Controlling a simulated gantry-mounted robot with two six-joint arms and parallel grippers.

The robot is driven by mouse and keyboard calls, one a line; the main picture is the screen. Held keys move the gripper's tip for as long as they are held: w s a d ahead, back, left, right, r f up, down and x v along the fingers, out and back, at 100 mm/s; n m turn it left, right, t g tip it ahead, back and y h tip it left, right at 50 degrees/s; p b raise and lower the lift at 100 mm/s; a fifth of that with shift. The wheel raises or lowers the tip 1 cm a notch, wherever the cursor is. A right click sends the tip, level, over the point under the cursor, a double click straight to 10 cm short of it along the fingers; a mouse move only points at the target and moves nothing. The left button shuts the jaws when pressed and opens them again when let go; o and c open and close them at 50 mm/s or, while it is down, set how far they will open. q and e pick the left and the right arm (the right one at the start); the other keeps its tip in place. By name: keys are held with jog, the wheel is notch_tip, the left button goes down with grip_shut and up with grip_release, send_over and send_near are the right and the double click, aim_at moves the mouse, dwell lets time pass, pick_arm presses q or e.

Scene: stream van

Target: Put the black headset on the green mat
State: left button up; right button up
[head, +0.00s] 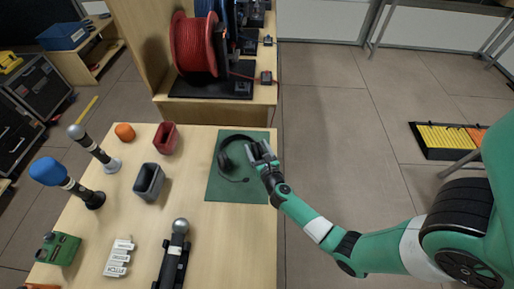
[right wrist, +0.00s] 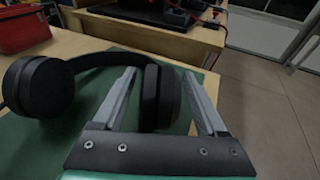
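The black headset (head: 224,160) is over the green mat (head: 214,187) and appears to rest on it, with its thin microphone boom toward the front. My right gripper (head: 263,151) is at the headset's right ear cup, near the mat's right edge. In the right wrist view, its two fingers (right wrist: 160,80) are spread on either side of that ear cup (right wrist: 160,105), with narrow gaps showing. The other ear cup (right wrist: 40,88) lies to the left, outside the fingers. The mat (right wrist: 30,140) shows beneath. My left gripper is not in view.
The table's left half holds a red bin (head: 166,138), a grey bin (head: 148,182), microphones (head: 62,180), an orange object (head: 125,131), a green box (head: 58,248) and a white block (head: 119,257). A shelf with a red cable reel (head: 196,45) stands behind. Right of the table is open floor.

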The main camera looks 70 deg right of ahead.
jog(key=shift+r, duration=0.1)
jog(key=shift+a+r, duration=0.1)
jog(key=shift+r, duration=0.05)
jog(key=p+v, duration=0.2)
jog(key=v, duration=0.9)
jog(key=shift+s+a, duration=0.25)
jog(key=shift+s, duration=0.1)
